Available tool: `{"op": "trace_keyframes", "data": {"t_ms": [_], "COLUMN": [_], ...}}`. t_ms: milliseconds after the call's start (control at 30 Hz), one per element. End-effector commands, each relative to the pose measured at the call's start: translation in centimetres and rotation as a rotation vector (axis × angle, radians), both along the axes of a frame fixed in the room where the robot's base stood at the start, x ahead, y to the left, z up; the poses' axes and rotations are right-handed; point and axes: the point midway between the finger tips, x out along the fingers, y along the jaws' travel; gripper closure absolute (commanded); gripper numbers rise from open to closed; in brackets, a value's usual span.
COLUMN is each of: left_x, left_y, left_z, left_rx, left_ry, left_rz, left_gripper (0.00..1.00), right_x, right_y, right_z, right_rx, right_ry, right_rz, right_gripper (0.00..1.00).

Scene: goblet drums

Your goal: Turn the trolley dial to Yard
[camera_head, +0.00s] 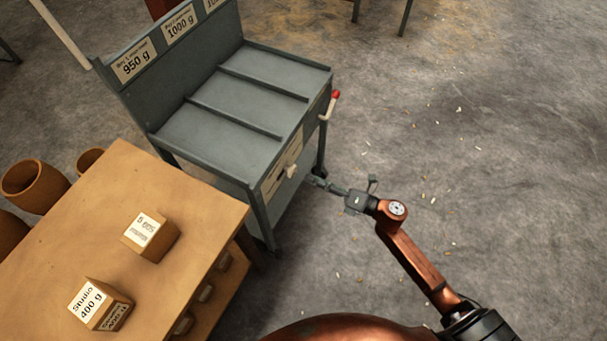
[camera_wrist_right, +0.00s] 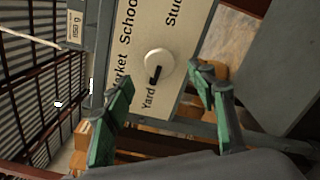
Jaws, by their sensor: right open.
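The grey trolley (camera_head: 262,70) stands at upper centre in the head view, with a pale label plate (camera_head: 272,180) on its side. A white dial (camera_head: 291,171) sits on that plate. In the right wrist view the round dial (camera_wrist_right: 160,62) has a black pointer mark directed down and left, toward the word Yard (camera_wrist_right: 148,98). Other words on the plate read School, partly hidden "arket" and cut-off "Stud". My right gripper (camera_head: 322,185) is open beside the plate, its green-padded fingers (camera_wrist_right: 163,88) apart below the dial, apparently not touching it. My left gripper is out of view.
A wooden table (camera_head: 190,205) with two labelled blocks (camera_head: 151,236) (camera_head: 100,304) stands at lower left. A red-tipped lever (camera_head: 331,104) sticks out from the trolley's right side. Clay drums (camera_head: 35,187) stand at far left. The floor on the right is clear apart from scattered bits.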

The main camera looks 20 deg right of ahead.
Motion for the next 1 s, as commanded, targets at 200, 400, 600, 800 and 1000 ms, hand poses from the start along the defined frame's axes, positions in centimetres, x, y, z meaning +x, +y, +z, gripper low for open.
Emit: {"op": "trace_keyframes", "data": {"t_ms": [200, 400, 600, 800, 1000], "left_x": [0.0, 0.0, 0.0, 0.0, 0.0], "left_y": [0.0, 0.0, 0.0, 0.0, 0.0], "left_z": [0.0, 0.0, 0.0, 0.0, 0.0], "left_rx": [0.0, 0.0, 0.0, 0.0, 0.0], "left_ry": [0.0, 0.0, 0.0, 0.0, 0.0], "left_rz": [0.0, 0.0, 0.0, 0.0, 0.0], "left_gripper": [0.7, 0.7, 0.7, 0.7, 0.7], "right_x": [-3.4, -4.8, -5.0, -5.0, -5.0], "right_y": [-2.7, -3.8, -4.0, -4.0, -4.0], "right_z": [-0.1, 0.0, 0.0, 0.0, 0.0], "right_rx": [-0.002, -0.001, 0.0, 0.0, 0.0], "right_ry": [0.002, 0.001, 0.0, 0.0, 0.0], "right_rz": [-0.002, -0.001, 0.0, 0.0, 0.0], "right_gripper": [0.48, 0.48, 0.48, 0.48, 0.48]}}
